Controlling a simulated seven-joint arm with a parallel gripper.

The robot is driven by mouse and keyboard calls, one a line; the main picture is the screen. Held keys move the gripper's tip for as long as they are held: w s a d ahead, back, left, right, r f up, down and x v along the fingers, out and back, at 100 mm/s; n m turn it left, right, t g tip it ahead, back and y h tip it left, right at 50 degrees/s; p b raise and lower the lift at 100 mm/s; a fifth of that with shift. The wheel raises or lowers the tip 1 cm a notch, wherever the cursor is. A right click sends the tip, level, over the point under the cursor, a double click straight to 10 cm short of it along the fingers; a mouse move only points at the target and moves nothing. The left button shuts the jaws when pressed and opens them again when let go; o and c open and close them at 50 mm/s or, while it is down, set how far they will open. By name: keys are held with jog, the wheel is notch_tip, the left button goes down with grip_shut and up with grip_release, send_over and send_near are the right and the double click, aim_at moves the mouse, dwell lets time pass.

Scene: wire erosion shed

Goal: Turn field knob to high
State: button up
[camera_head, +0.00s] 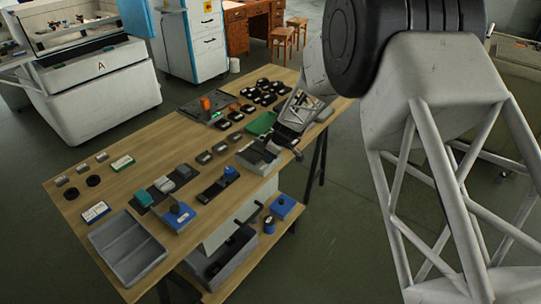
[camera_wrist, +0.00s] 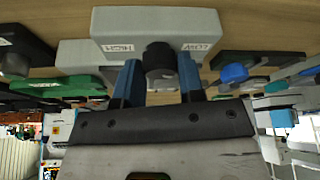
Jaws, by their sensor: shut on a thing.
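The field knob (camera_wrist: 160,58) is a dark round knob on a light grey box (camera_wrist: 105,20) in the wrist view. My gripper (camera_wrist: 158,73) has its two blue fingers on either side of the knob and is shut on it. A white label reading HIGH (camera_wrist: 118,48) is left of the knob and one reading LOW (camera_wrist: 195,47) is right of it, both upside down. The knob's pointer direction cannot be made out. In the head view my gripper (camera_head: 284,143) is at the table's right edge, over the grey box (camera_head: 258,160), and hides the knob.
The wooden table (camera_head: 140,210) holds many small items. A green tray (camera_head: 262,123) stands close behind my gripper. A dark device with a blue block (camera_head: 229,173) is to the left. A grey divided tray (camera_head: 130,250) lies at the front. A lower shelf carries a blue box (camera_head: 283,207).

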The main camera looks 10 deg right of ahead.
jog(key=shift+m, duration=0.3)
jog(key=shift+s+a+m+t+h, duration=0.1)
jog(key=shift+m+t+h, duration=0.5)
jog(key=shift+m, duration=1.4)
jog(key=shift+a+m+t+h, duration=0.15)
jog(key=shift+m+h, duration=0.25)
jog(key=shift+m, duration=0.75)
jog(key=shift+d+m+t+h, duration=0.1)
jog(key=shift+m+t+h, duration=0.25)
jog(key=shift+m, duration=0.8)
jog(key=shift+a+m+h, duration=0.15)
jog(key=shift+m+h, duration=0.8)
jog(key=shift+m, duration=1.35)
jog(key=shift+a+m+g+h, duration=0.15)
jog(key=shift+m+h, duration=0.25)
jog(key=shift+m, duration=0.6)
jog(key=shift+d+m+g+h, duration=0.15)
jog(key=shift+m+h, duration=0.25)
jog(key=shift+m, duration=0.6)
jog(key=shift+a, duration=0.1)
jog(key=o, duration=0.9)
jog(key=shift+n, duration=0.4)
